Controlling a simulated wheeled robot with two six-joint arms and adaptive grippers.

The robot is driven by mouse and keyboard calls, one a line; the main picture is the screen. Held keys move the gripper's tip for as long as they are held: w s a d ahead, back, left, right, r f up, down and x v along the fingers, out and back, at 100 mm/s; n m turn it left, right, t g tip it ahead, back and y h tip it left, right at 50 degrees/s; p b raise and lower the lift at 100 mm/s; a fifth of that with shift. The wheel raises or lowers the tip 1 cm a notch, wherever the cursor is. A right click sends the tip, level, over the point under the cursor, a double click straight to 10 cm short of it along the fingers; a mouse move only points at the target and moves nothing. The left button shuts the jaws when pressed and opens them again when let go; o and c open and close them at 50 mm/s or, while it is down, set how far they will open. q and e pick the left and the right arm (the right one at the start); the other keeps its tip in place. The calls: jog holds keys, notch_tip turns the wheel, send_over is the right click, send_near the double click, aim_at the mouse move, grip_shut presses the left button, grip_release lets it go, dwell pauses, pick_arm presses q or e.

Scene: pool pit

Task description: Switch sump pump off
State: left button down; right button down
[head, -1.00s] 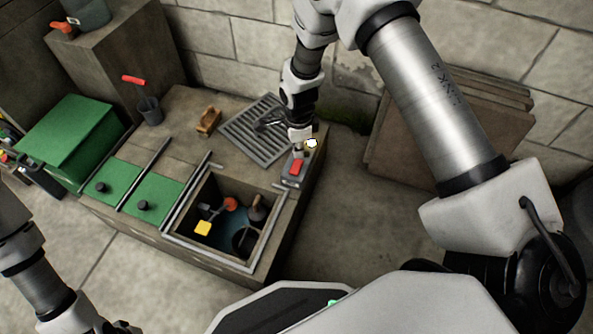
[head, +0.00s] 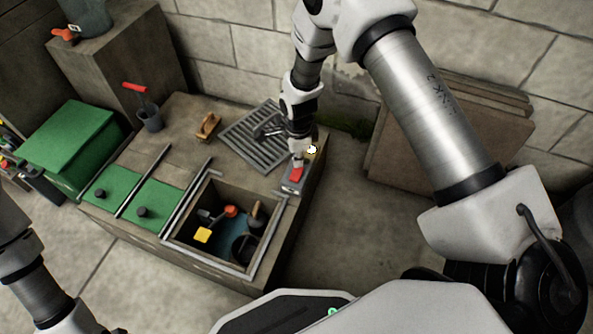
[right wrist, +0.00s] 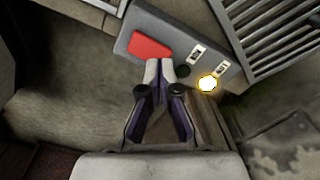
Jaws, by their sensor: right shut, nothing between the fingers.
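The pump's switch box is a grey panel (right wrist: 122,48) at the right edge of the pit top; it also shows in the head view (head: 286,189). It bears a red rocker or button (right wrist: 150,47), two small white-labelled slots (right wrist: 198,54) and a glowing yellow-white lamp (right wrist: 208,83). My right gripper (right wrist: 160,68) is shut and empty, its fingertips at the edge of the red part; I cannot tell whether they touch it. In the head view the right gripper (head: 298,160) is over the panel. My left arm shows at the lower left, its gripper out of view.
The open sump pit (head: 180,238) holds a yellow block, an orange float and other items. A metal grate (head: 240,145) lies behind it. Boards (head: 450,130) lean at the right.

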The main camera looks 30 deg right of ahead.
jog(key=shift+f+b, duration=0.45)
jog(key=shift+f, duration=0.75)
dwell(0.9)
notch_tip(320, 180, up, 7)
jog(key=p, duration=0.7)
jog(key=shift+r, duration=0.1)
